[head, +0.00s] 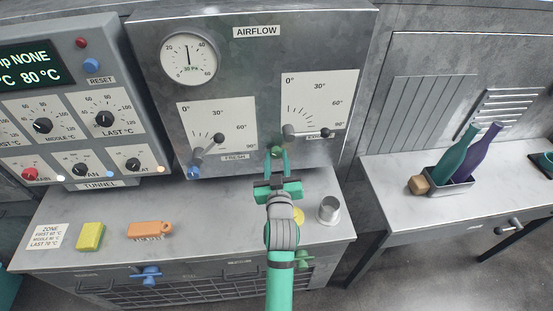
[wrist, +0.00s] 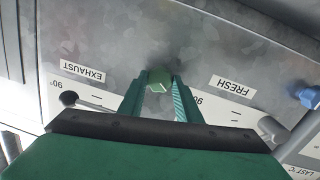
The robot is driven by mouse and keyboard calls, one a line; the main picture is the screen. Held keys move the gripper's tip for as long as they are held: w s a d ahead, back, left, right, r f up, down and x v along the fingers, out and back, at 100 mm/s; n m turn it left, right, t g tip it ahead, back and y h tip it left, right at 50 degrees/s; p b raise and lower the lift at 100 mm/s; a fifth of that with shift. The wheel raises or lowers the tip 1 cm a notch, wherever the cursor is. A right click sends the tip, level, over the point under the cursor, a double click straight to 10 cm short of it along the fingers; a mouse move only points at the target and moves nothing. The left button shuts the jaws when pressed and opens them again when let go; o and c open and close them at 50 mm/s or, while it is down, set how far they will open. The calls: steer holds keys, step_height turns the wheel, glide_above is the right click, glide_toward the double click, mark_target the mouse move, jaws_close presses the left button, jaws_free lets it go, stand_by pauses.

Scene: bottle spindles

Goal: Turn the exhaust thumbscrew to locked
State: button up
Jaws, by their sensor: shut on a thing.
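The exhaust thumbscrew is the green knob (head: 277,152) on the lower edge of the airflow panel, left of the partly covered EXHAUST label. It also shows in the wrist view (wrist: 158,80), which sees the panel upside down. My gripper (head: 276,160) reaches up to the panel from below. In the wrist view its two green fingers (wrist: 159,90) are shut on the knob, one on each side. The exhaust lever's dark knob (head: 327,132) sits near the 90° end of its dial. I see no locked marking by the thumbscrew.
A blue thumbscrew (head: 193,172) and the fresh lever (head: 218,138) are left of my gripper. On the ledge below are a yellow block (head: 90,236), an orange brush (head: 150,229) and a metal cup (head: 329,209). A side table (head: 400,176) holds bottles at right.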

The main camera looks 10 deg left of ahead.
steer(key=m, duration=0.5)
steer(key=shift+d+g, duration=0.1)
steer(key=shift+g, duration=0.2)
steer(key=m+y, duration=0.1)
steer(key=m, duration=0.3)
steer(key=shift+d+m, duration=0.1)
steer(key=shift+m, duration=0.3)
steer(key=o, duration=1.1)
steer(key=shift+c, duration=0.2)
steer(key=v, duration=1)
steer(key=shift+s+d+r, duration=0.2)
steer(key=shift+s+r, duration=0.05)
steer(key=shift+s, duration=0.1)
